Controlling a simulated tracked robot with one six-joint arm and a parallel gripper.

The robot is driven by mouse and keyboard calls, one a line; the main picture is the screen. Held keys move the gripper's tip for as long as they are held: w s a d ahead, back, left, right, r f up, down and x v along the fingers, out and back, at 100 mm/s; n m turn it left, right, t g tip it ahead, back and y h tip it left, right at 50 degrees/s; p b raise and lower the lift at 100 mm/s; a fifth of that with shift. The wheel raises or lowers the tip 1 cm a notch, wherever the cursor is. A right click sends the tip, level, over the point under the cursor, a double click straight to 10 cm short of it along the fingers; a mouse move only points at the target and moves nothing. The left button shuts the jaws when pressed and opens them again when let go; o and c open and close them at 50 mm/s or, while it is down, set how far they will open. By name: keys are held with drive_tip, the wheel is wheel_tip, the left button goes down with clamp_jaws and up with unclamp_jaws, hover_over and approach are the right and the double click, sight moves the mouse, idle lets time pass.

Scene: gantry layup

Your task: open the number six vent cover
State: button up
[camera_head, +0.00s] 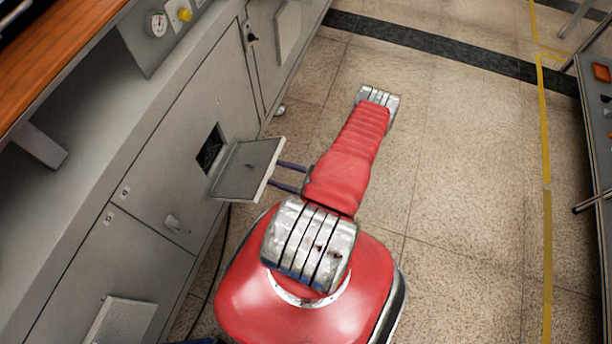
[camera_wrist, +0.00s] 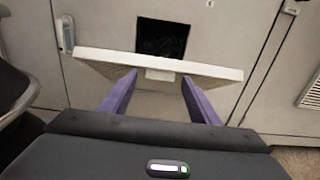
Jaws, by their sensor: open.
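A grey vent cover (camera_head: 247,168) stands swung out from the cabinet front, with a dark square opening (camera_head: 210,150) uncovered behind it. No number is readable on it. In the wrist view the cover (camera_wrist: 205,69) appears as a pale, tilted slab with a small tab at the middle of its near edge. The dark opening (camera_wrist: 162,38) shows just above it. My gripper (camera_head: 276,174) is at the cover's outer edge. In the wrist view its two purple fingers (camera_wrist: 158,92) are spread apart, tips at or under the cover's edge; contact cannot be told.
The grey cabinet wall (camera_head: 150,185) runs along the left, with a louvred vent (camera_head: 122,322) low down and a gauge panel (camera_head: 165,35) above. A dark cable (camera_head: 222,245) hangs near its base. Tiled floor (camera_head: 460,190) is clear to the right, up to a dark bench (camera_head: 597,130).

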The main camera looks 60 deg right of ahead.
drive_tip(key=s+d, duration=0.2)
drive_tip(key=s, duration=0.9)
drive_tip(key=shift+s, duration=0.2)
drive_tip(key=shift+f, duration=0.1)
idle(0.4)
drive_tip(key=s+a+r+n+g+y, duration=0.25)
drive_tip(key=a+n+g+y, duration=0.2)
drive_tip(key=a, duration=0.25)
drive_tip(key=w+r+n+g+h, duration=0.1)
drive_tip(key=w+r+n+g, duration=0.35)
drive_tip(key=r, duration=0.65)
drive_tip(key=w+r+n+g+h, duration=0.1)
drive_tip(key=w+r+n+g, duration=0.1)
drive_tip(key=r+n+g, duration=0.65)
drive_tip(key=w+r+n+g+h, duration=0.1)
drive_tip(key=w+r+n+h, duration=0.3)
drive_tip(key=r, duration=0.9)
drive_tip(key=w+a+r+n+t+h, duration=0.1)
drive_tip(key=w+a+r+n+t, duration=0.1)
drive_tip(key=a+r+n, duration=0.4)
drive_tip(key=w+a+r+n+t, duration=0.1)
drive_tip(key=a+r+n+t, duration=0.3)
drive_tip(key=a+r, duration=1.3)
drive_tip(key=shift+w+a+n+h, duration=0.15)
drive_tip(key=shift+w+n+h, duration=0.2)
drive_tip(key=shift+n, duration=0.9)
